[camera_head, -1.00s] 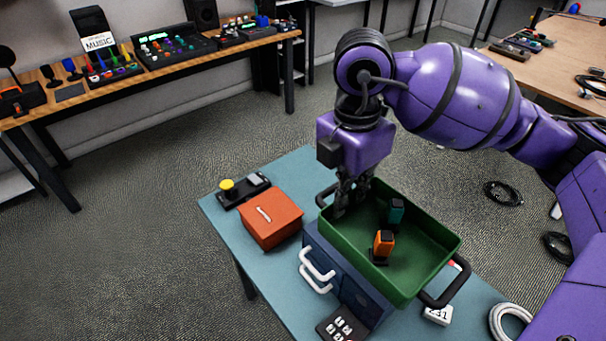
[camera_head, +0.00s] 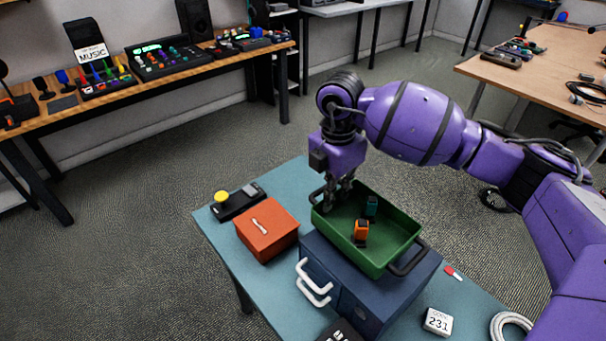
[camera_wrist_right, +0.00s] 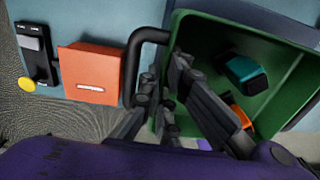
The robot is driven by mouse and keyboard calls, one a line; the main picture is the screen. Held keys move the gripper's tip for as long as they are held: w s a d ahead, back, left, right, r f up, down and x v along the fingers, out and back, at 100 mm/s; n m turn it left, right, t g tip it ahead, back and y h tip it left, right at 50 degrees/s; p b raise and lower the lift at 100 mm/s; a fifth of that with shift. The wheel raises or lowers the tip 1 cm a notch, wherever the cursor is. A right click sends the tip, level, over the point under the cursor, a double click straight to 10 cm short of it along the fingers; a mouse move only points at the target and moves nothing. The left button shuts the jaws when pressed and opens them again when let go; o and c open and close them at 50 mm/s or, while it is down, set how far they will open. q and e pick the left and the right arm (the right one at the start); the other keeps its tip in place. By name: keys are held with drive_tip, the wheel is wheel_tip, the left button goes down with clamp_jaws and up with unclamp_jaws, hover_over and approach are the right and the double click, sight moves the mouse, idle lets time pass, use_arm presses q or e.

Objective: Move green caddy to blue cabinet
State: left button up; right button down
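The green caddy (camera_head: 394,234) is an open tray with black handles at its ends. It is over the top of the blue cabinet (camera_head: 405,297), which has white handles on its front. I cannot tell whether the caddy touches the cabinet top. An orange item (camera_head: 361,232) and a teal item (camera_head: 371,206) stand inside the caddy. My right gripper (camera_head: 337,201) is shut on the caddy's left end wall. In the right wrist view its fingers (camera_wrist_right: 165,95) lie on both sides of that wall, beside the black handle (camera_wrist_right: 134,65). My left gripper is out of view.
An orange-red box (camera_head: 267,236) and a black device with a yellow button (camera_head: 222,198) sit left of the cabinet on the blue table (camera_head: 222,240). A white block marked 231 (camera_head: 438,321), a small red-and-white item (camera_head: 453,273) and a white coil (camera_head: 510,326) lie right.

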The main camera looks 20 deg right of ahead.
drive_tip(key=shift+f, duration=1.25)
drive_tip(key=shift+f, duration=0.15)
drive_tip(key=c, duration=2)
unclamp_jaws()
drive_tip(key=shift+s, duration=0.2)
drive_tip(key=shift+f, duration=0.1)
drive_tip(key=shift+w, duration=0.1)
wheel_tip(320, 180, up, 12)
drive_tip(key=shift+w+a+r, duration=0.1)
drive_tip(key=shift+w+r, duration=0.05)
drive_tip(key=shift+r, duration=0.05)
